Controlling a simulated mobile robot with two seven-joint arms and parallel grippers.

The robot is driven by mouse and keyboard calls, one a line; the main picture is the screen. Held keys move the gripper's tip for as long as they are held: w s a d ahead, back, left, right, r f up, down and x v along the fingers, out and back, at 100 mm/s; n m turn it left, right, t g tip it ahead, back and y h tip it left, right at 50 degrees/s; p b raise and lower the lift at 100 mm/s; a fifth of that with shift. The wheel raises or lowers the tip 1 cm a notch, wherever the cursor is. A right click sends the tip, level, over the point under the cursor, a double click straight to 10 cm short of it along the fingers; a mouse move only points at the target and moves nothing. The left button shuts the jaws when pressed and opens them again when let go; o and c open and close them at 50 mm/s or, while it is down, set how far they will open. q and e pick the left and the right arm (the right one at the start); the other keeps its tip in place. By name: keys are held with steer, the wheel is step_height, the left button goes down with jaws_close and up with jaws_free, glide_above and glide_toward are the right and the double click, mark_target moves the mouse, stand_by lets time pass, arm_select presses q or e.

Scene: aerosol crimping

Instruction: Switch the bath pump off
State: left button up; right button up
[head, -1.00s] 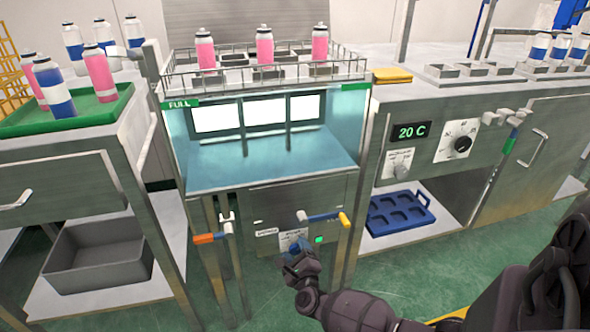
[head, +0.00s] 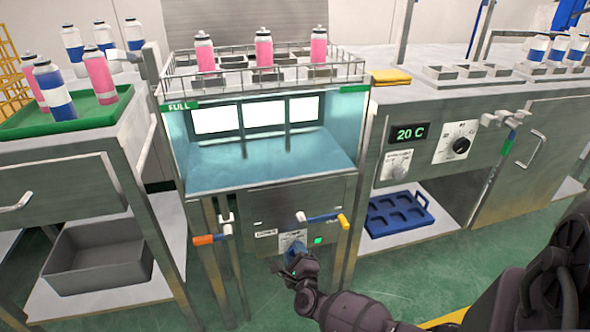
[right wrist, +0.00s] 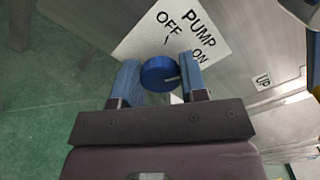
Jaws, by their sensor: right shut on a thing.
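The bath (head: 270,160) stands in the middle of the head view, with a "FULL" mark at its rim. Below it is the pump switch plate (head: 290,238), with a lit green lamp (head: 318,240) beside it. In the right wrist view the plate (right wrist: 143,45) reads PUMP, OFF and ON. The round blue pump knob (right wrist: 160,73) has a white line that points toward the ON side, away from OFF. My right gripper (head: 296,258) is at the knob, its two blue fingers (right wrist: 157,80) on either side, shut on it. My left gripper is out of view.
An orange-handled valve (head: 210,238) and a blue and yellow handle (head: 325,218) stick out near the plate. Pink cans (head: 264,48) stand in the rack above the bath. A blue tray (head: 398,213) lies on the right shelf. Green floor is open in front.

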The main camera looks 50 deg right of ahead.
arm_select(q)
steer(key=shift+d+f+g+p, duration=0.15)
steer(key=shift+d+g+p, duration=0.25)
steer(key=shift+p, duration=0.65)
arm_select(e)
steer(key=shift+f+n, duration=0.15)
steer(key=shift+n, duration=4.95)
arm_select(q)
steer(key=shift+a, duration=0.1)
arm_select(e)
steer(key=o, duration=0.9)
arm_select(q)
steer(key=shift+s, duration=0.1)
arm_select(e)
steer(key=shift+s+a, duration=0.1)
